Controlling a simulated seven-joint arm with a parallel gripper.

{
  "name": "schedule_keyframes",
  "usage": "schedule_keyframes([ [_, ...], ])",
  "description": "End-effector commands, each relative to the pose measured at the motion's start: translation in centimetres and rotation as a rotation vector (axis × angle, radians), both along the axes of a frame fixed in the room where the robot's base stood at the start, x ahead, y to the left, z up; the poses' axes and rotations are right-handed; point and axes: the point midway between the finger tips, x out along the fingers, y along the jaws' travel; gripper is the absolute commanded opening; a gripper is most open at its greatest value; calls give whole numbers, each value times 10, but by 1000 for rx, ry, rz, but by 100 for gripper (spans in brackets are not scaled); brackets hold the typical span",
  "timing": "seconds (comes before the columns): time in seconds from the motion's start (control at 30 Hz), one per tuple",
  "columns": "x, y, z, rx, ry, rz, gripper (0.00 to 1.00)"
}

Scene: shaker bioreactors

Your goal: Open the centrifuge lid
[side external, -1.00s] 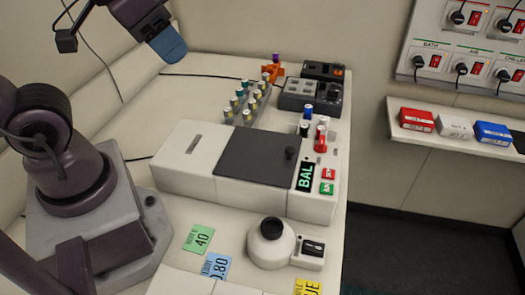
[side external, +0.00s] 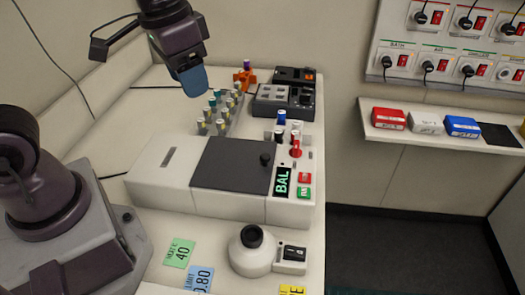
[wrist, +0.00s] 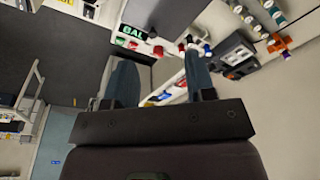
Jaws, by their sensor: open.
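The centrifuge is a white box (side external: 150,185) on the bench in the side view, with a dark grey lid (side external: 232,165) lying flat and closed on top. A black knob (side external: 265,159) stands near the lid's right edge. Its front has a green-lettered BAL display (side external: 282,182) beside a red and a green button. My gripper (side external: 194,82) is above and behind the lid, well apart from it, with blue fingers pointing down. In the wrist view my gripper (wrist: 160,80) is open and empty between its two fingers. The dark lid also shows in the wrist view (wrist: 165,15), at the top.
A rack of capped vials (side external: 222,112) stands behind the lid, below my gripper. Dark grey devices (side external: 285,99) and an orange holder (side external: 244,78) are farther back. A round white device (side external: 250,252) sits in front. A wall shelf (side external: 440,132) holds coloured boxes.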

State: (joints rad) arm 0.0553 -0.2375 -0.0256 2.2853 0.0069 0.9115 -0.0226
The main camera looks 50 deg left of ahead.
Motion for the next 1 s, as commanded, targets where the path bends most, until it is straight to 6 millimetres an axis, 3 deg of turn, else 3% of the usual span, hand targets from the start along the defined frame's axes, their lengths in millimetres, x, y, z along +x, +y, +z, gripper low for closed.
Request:
schedule_keyframes([
  [0.1, 34, -12, -23, 5, 95, -8, 50],
  [0.3, 83, -30, -60, 8, 194, -1, 50],
  [0.4, 102, -37, -72, 6, 212, 12, 50],
  [0.5, 118, -41, -70, 1, 196, 33, 50],
  [0.67, 121, -41, -72, -2, 185, 62, 50],
  [1.0, 120, -40, -136, -2, 188, 61, 50],
])
